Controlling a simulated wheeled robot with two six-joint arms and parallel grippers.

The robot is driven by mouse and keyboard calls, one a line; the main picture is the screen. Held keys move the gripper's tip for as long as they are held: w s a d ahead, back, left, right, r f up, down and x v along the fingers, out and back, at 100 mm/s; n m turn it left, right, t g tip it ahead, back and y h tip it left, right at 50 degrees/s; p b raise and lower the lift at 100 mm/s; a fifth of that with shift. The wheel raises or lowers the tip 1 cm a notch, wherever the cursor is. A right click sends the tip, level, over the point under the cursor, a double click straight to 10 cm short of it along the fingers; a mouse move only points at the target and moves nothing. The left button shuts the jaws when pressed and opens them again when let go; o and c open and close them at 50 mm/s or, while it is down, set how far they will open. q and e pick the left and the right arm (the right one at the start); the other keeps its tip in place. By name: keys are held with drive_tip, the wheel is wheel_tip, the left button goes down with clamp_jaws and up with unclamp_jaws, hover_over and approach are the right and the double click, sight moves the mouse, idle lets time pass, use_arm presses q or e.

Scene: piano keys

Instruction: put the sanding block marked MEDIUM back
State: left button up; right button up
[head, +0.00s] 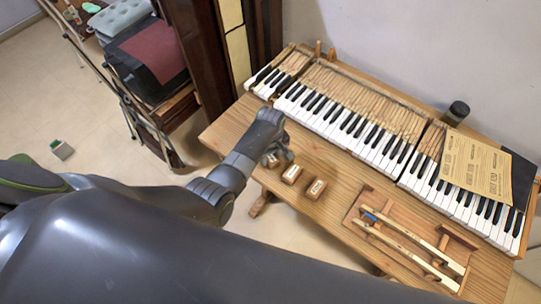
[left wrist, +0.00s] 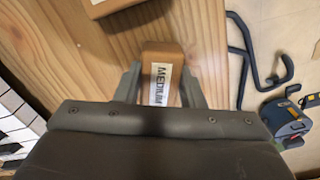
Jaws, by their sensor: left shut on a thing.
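The sanding block marked MEDIUM (left wrist: 160,62) is a small tan block with a white label, seen in the left wrist view. My left gripper (left wrist: 160,85) is shut on it, with one finger on each side. In the head view my left gripper (head: 277,157) is at the left front part of the wooden bench (head: 232,123), and the arm hides most of the held block. I cannot tell whether the block touches the bench. Two similar labelled blocks, a nearer one (head: 292,174) and a farther one (head: 316,188), stand in a row to its right. My right gripper is not in view.
A piano keyboard (head: 340,120) runs along the back of the bench. Printed brown sheets (head: 475,165) lie over its right part, near a dark jar (head: 457,111). A wooden jig (head: 410,240) with pale key sticks lies at the front right. A small greenish block (head: 62,150) lies on the floor.

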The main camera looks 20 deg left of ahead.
use_arm(q)
drive_tip(key=shift+f, duration=0.1)
drive_tip(key=o, duration=1)
drive_tip(key=shift+c, duration=0.2)
drive_tip(key=shift+r, duration=0.6)
wheel_tip(320, 180, up, 11)
